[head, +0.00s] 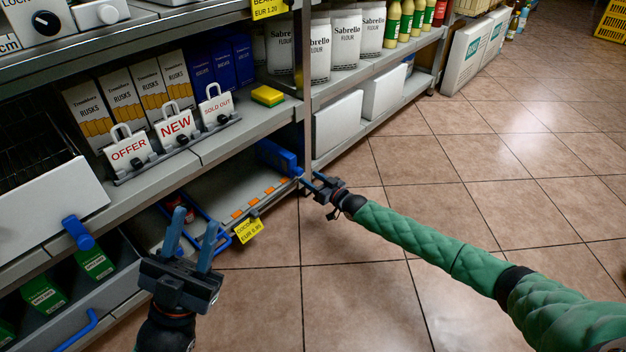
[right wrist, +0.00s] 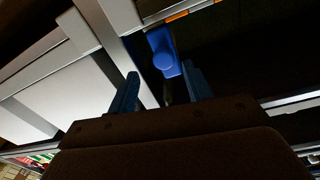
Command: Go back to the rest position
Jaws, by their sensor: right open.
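My left gripper (head: 192,230) is open and empty, with its two blue-grey fingers pointing up in front of the lower shelf. My right gripper (head: 309,181) is stretched out low beside the shelf post, its fingertips close to the lower shelf's front corner. In the right wrist view its two fingers (right wrist: 162,88) stand apart. A blue piece with a round knob (right wrist: 162,54) shows beyond and between the fingertips. I cannot tell whether they touch it. A blue block (head: 278,157) lies at the right end of the lower shelf.
A shelf holds rusks boxes (head: 132,95), OFFER, NEW and SOLD OUT signs (head: 175,124) and a yellow-green sponge (head: 267,96). A blue wire frame (head: 205,229) and a yellow price tag (head: 248,230) are near my left gripper. The tiled floor (head: 480,150) at right is free.

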